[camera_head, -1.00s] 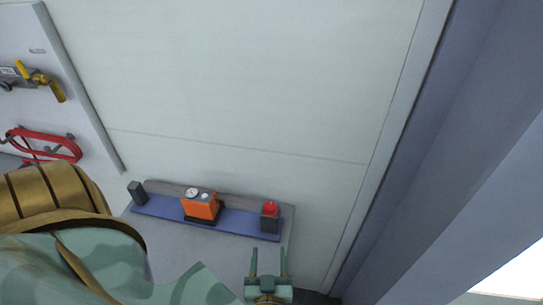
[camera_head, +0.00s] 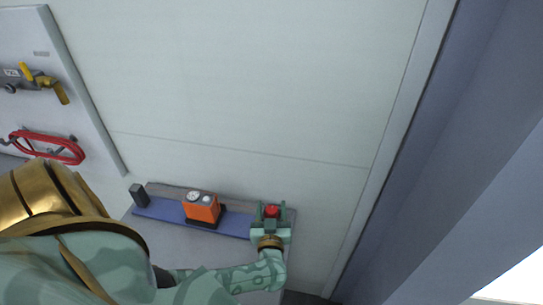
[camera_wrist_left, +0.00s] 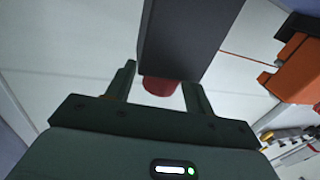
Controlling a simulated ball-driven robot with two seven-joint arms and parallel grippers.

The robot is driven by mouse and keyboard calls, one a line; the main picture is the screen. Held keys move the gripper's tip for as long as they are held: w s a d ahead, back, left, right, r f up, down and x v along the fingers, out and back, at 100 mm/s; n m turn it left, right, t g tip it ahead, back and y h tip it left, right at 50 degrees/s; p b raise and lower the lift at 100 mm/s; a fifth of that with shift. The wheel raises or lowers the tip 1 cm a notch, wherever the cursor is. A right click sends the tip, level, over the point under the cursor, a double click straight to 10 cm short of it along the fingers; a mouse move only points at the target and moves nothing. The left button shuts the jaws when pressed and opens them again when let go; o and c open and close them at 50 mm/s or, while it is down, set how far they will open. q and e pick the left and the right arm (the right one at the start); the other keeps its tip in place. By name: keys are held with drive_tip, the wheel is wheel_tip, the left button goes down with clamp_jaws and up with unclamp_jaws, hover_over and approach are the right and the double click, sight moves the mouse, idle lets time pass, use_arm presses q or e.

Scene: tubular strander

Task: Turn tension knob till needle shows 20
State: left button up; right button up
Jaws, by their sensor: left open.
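A red knob (camera_head: 271,210) sits on a dark grey block (camera_head: 270,225) at the right end of the blue shelf. It also shows in the left wrist view (camera_wrist_left: 160,86), partly hidden by the block (camera_wrist_left: 190,35). My left gripper (camera_head: 271,213) is open, with one finger on each side of the red knob; I cannot tell whether they touch it. In the left wrist view the gripper's fingers (camera_wrist_left: 160,92) straddle the knob. An orange box (camera_head: 202,211) with a white round dial (camera_head: 193,197) stands mid-shelf; its needle is too small to read.
The blue shelf (camera_head: 165,212) also holds a small dark block (camera_head: 139,195) at its left end. The pale wall above the shelf is clear.

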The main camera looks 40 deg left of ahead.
use_arm(q)
drive_tip(key=c, duration=0.9)
drive_tip(key=shift+c, duration=0.2)
drive_tip(key=shift+h, duration=0.3)
